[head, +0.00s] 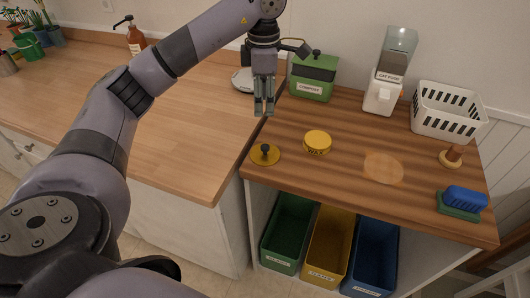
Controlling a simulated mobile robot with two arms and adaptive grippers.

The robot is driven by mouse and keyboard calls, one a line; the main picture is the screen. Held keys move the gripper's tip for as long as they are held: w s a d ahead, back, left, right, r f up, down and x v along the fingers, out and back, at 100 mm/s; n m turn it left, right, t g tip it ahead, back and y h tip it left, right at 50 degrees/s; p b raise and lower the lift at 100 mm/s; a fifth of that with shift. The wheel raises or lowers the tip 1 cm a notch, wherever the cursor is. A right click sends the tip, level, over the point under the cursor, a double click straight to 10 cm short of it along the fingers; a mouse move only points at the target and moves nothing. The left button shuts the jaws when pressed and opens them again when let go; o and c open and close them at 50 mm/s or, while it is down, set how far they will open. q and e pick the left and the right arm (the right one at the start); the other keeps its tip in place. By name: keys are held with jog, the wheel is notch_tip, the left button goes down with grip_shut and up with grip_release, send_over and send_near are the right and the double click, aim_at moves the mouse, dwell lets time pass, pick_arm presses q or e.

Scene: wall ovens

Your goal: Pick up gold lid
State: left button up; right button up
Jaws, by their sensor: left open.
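The gold lid (264,156) is a flat round disc with a dark knob. It lies at the front left corner of the wooden counter. A yellow round tin marked WAX (317,142) stands just to its right. My left gripper (264,108) points down above the counter, behind the lid in the picture and apart from it. Its fingers are open with nothing between them. My right gripper is not in view.
A green compost bin (313,77), a cat food dispenser (385,85) and a white basket (447,110) stand along the back. Green, yellow and blue bins (328,246) sit below the counter.

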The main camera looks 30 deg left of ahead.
pick_arm(q)
jog(key=p, duration=0.3)
send_over(265, 146)
notch_tip(265, 146, down, 11)
jog(key=shift+a+r, duration=0.1)
jog(key=shift+a, duration=0.05)
jog(key=shift+f, duration=0.55)
notch_tip(265, 146, down, 4)
jog(key=shift+r+p, duration=0.2)
jog(key=shift+p, duration=0.85)
jog(key=shift+f, duration=0.4)
grip_shut()
jog(key=shift+r, duration=0.1)
